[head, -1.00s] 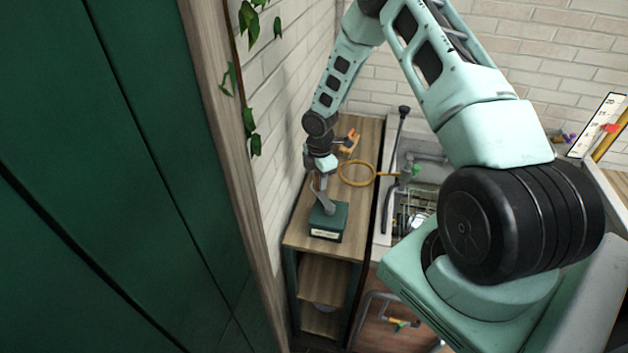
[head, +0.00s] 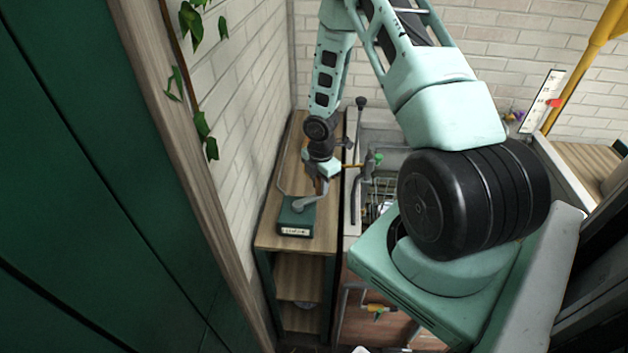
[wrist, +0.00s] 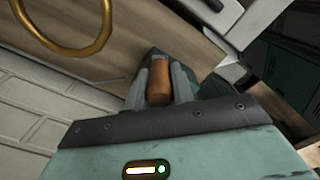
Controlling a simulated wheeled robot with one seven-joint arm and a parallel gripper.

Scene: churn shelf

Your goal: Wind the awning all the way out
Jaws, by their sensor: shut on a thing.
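A dark green box (head: 295,219) with a pale label sits on the wooden shelf top. A grey crank arm (head: 309,201) rises from it and reaches up and right to my gripper (head: 318,182). In the wrist view, my gripper (wrist: 159,80) is shut on the orange-brown crank handle (wrist: 159,88), with one grey finger on each side of it. The green box shows partly behind the handle there. I cannot make out the awning in either view.
The wooden shelf top (head: 268,232) stands against a white brick wall (head: 240,100). A brass-coloured ring (wrist: 68,48) lies near my gripper in the wrist view. A sink area is just right of the shelf. A green cabinet (head: 80,200) fills the left.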

